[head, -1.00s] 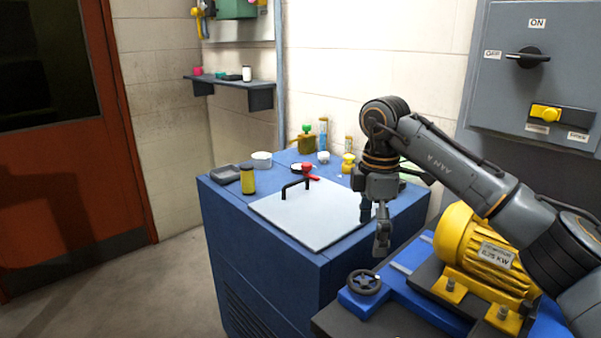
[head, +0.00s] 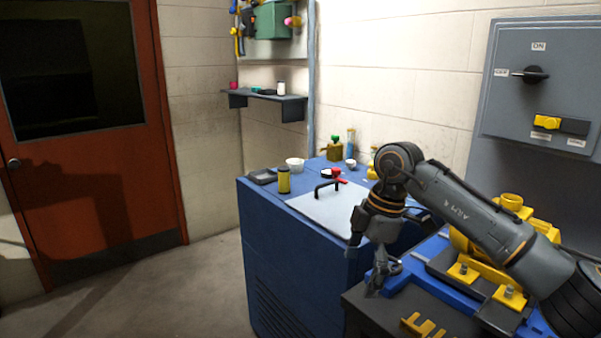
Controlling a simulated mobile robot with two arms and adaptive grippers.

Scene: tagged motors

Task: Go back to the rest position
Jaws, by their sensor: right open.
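My right gripper (head: 368,268) hangs at the end of my right arm, which comes in from the right. It points down in front of the blue cabinet (head: 290,245), near the front left of the motor bench. Its jaws are open, with nothing seen between them. The yellow motor (head: 510,204) sits on its blue base behind my forearm and is partly hidden by it. My left gripper is not in view.
The cabinet top carries a grey plate with a black handle (head: 326,187), a yellow jar (head: 284,180), a white bowl (head: 295,164) and bottles. A grey switch panel (head: 540,90) hangs at right. The floor (head: 180,290) at left is clear.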

